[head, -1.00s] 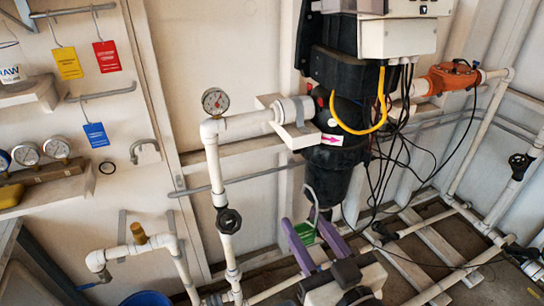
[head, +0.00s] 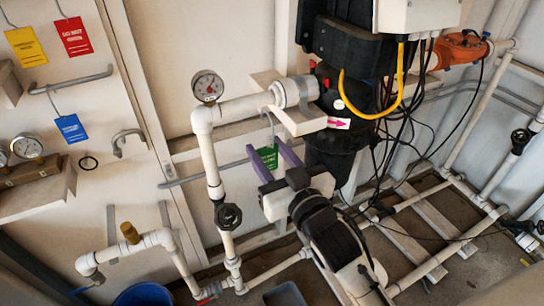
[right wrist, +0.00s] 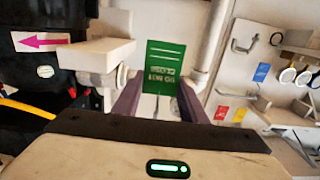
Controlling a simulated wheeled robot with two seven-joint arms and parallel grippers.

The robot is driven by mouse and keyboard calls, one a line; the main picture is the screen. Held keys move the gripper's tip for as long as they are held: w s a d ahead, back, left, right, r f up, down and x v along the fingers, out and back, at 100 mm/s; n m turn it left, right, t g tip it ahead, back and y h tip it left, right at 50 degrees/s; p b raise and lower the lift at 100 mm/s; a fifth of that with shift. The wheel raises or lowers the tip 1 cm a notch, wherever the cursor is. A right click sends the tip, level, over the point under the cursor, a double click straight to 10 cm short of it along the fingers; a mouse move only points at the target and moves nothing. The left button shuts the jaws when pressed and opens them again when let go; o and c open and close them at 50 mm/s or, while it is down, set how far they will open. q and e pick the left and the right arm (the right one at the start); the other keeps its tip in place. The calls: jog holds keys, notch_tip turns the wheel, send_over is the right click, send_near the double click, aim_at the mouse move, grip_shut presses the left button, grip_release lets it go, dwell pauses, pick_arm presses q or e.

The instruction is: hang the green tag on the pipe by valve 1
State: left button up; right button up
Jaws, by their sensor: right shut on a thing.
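The green tag (head: 267,157) is held by my right gripper (head: 276,161), with purple fingers closed on it. Its thin wire hook rises above the fingers, close to the white horizontal pipe (head: 245,113); I cannot tell whether they touch. In the right wrist view the tag (right wrist: 165,64) stands upright between the fingertips (right wrist: 160,88), appearing upside down. A vertical white pipe (head: 210,165) with a pressure gauge (head: 208,86) and a dark valve wheel (head: 229,216) is left of the gripper. No valve number is readable. My left gripper is out of view.
Yellow (head: 26,46), red (head: 73,37) and blue (head: 71,128) tags hang on the left wall. The black reactor body (head: 335,120), with a yellow cable (head: 370,113) and loose black cables, stands close to the right of the gripper. A blue bucket (head: 143,294) is below.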

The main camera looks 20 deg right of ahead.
jog(key=shift+w, duration=1.45)
jog(key=w+f+b, duration=0.3)
jog(key=w+b, duration=0.2)
jog(key=w, duration=0.4)
jog(key=shift+w+a+b, duration=0.2)
jog(key=shift+w+b, duration=0.1)
jog(key=shift+w, duration=0.1)
jog(key=o, duration=1.2)
jog(key=shift+s, duration=0.1)
